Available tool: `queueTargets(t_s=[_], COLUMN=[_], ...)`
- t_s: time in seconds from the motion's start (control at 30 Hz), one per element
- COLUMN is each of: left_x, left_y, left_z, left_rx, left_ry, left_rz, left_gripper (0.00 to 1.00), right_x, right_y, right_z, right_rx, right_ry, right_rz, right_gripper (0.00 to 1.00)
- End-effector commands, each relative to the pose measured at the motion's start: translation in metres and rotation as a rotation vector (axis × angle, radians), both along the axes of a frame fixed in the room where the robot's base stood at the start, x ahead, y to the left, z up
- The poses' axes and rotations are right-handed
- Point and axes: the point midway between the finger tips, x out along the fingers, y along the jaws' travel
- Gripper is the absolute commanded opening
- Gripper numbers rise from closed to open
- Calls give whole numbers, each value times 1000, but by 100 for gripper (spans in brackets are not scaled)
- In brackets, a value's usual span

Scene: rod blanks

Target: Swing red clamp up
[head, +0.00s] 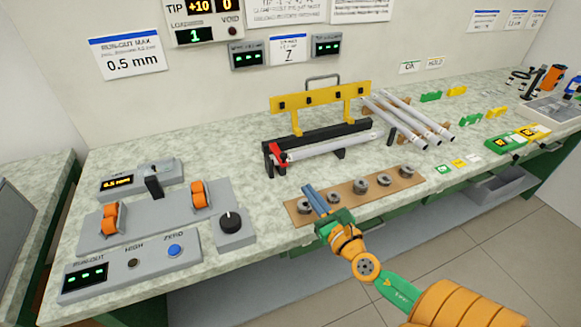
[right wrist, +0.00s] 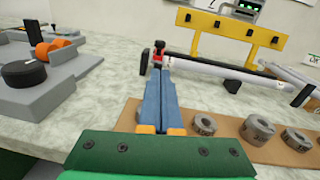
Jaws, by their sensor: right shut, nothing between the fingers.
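The red clamp (head: 277,152) sits at the left end of a black fixture (head: 312,140), beside the end of a white rod (head: 330,146) lying along it. In the right wrist view the red clamp (right wrist: 157,60) shows just beyond my fingertips, with a black knob on top. My right gripper (head: 313,192) is shut and empty, its blue fingers together, over the left end of the brown ring board and in front of the fixture. In the right wrist view the fingers (right wrist: 162,75) point toward the clamp but look apart from it. My left gripper is not in view.
A brown board (head: 345,200) with several grey rings lies at the front edge. A yellow rack (head: 320,96) stands behind the fixture, with several rods (head: 410,120) to its right. A grey roller gauge (head: 155,215) stands at left.

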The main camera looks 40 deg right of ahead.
Motion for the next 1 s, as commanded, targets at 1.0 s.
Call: queueTargets(t_s=[1.0], left_x=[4], left_y=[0], left_z=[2], left_rx=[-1], left_ry=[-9], left_rz=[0], left_gripper=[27], right_x=[98], right_y=[-16], right_z=[-1], right_rx=[2], right_ry=[1], right_rz=[0], right_gripper=[0])
